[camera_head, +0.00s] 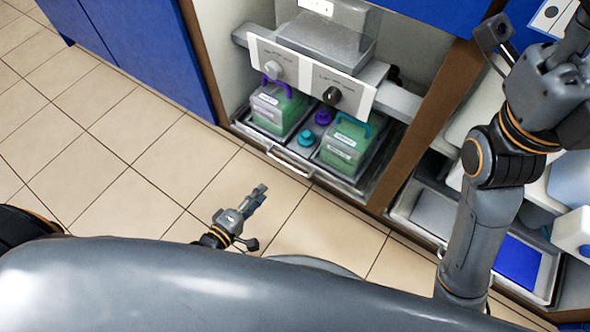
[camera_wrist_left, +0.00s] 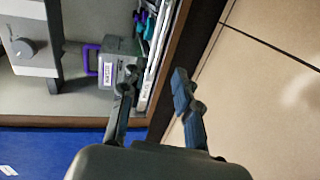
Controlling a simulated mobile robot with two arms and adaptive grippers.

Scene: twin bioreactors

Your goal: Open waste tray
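The waste tray (camera_head: 242,127) is a shallow grey tray in the bottom of the open cabinet bay, its front at about the bay's front edge. A pale bar handle (camera_head: 290,163) is on its front. It holds two green containers, one with a purple handle (camera_head: 277,107) and one with a teal handle (camera_head: 345,149). My left gripper (camera_head: 260,192) is over the floor in front of the tray, apart from the handle. In the left wrist view its two fingers (camera_wrist_left: 152,82) are spread with nothing between them; the tray's edge (camera_wrist_left: 152,77) shows beyond. My right gripper (camera_head: 572,35) is high at the right, partly cut off.
A panel with two knobs (camera_head: 310,75) hangs above the containers. Purple and teal caps lie between the containers. A brown post (camera_head: 425,115) divides this bay from the right one, which holds another tray (camera_head: 535,285). Blue cabinet doors (camera_head: 140,45) stand left. The tiled floor (camera_head: 130,160) is clear.

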